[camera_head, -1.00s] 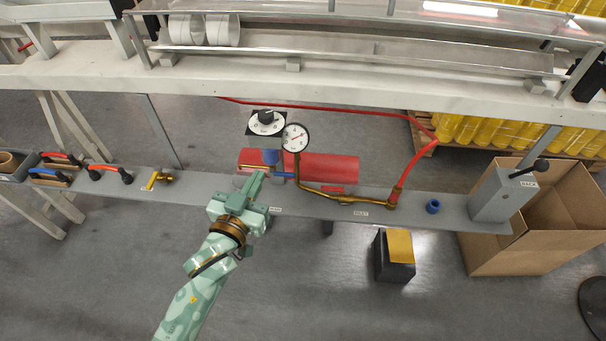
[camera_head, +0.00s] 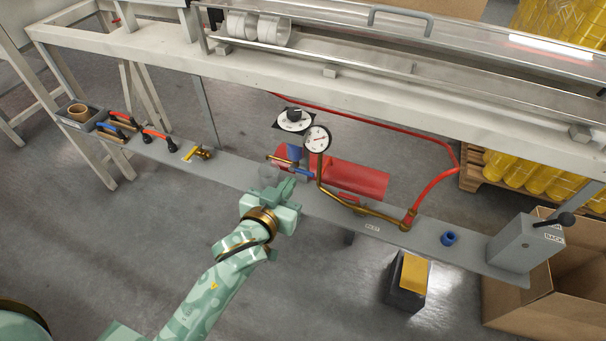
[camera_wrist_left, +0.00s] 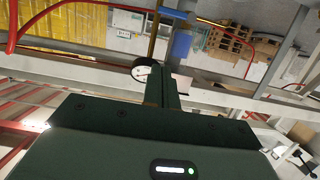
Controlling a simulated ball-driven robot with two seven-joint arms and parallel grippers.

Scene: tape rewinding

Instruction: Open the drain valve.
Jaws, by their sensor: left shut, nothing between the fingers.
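My left gripper (camera_head: 287,187) is shut and empty at the front edge of the grey shelf, just below the pipework. In the left wrist view its closed fingers (camera_wrist_left: 163,88) point toward the pressure gauge (camera_wrist_left: 142,71) and a blue part (camera_wrist_left: 180,45). I cannot tell for sure which part is the drain valve. A blue lever-like part (camera_head: 300,174) lies just beyond the fingertips, below a blue filter body (camera_head: 294,152). A brass valve with a yellow handle (camera_head: 200,153) lies further left on the shelf. My right gripper is not in view.
A red cylinder (camera_head: 360,180) lies behind the brass pipe (camera_head: 375,211). Red- and blue-handled tools (camera_head: 157,138) lie left; a grey lever box (camera_head: 525,243) stands right.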

